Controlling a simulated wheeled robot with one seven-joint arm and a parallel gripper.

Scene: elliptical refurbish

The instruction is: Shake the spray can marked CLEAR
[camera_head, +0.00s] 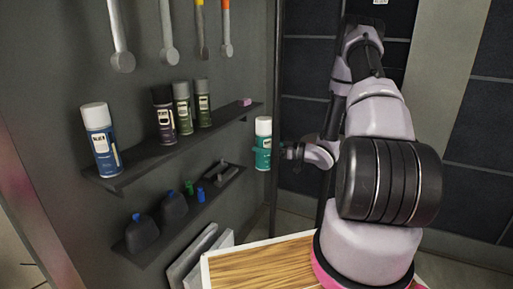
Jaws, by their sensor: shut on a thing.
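A teal spray can (262,158) with a white cap is held upright in my gripper (274,152), in the middle of the head view. My gripper is shut on the can's body from the right side. The can hangs in the air just off the right end of the wall shelves. Its label is too small to read. More spray cans stand on the upper shelf: a blue one with a white cap (101,143), a dark one (164,117), and two green-grey ones (182,108) (202,104).
The upper shelf (139,165) also holds a pink block (246,102). The lower shelf (160,243) holds dark bottles (143,233) and small coloured items. Tools (168,53) hang above. A wood-topped surface (262,266) lies below my arm. Dark panels stand behind.

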